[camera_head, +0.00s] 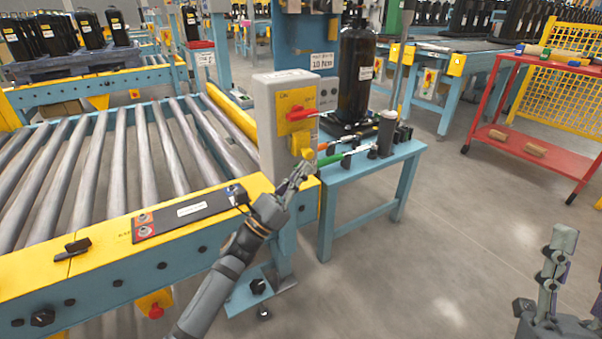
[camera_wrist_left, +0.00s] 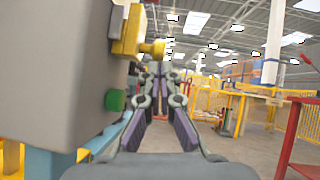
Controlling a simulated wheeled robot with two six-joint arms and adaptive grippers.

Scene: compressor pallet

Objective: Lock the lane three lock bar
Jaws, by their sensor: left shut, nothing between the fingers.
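A grey control box (camera_head: 273,135) stands at the end of the roller conveyor, with a red handle (camera_head: 301,114) and a yellow block (camera_head: 303,141) on its face. I cannot tell which part is the lane three lock bar. My left gripper (camera_head: 304,168) is shut and empty, just below the yellow block in the head view. In the left wrist view the yellow block (camera_wrist_left: 130,32) with its yellow knob (camera_wrist_left: 152,48) is up and left of the fingertips (camera_wrist_left: 160,70), and a green button (camera_wrist_left: 115,100) is lower left. My right gripper (camera_head: 556,245) is at the lower right, apart from everything.
A blue bench (camera_head: 400,152) behind my left gripper holds a black compressor (camera_head: 357,75) and hand tools, one with a green handle (camera_head: 331,159). A red cart (camera_head: 532,153) stands at right. Roller conveyor (camera_head: 98,150) fills the left. Floor between bench and cart is clear.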

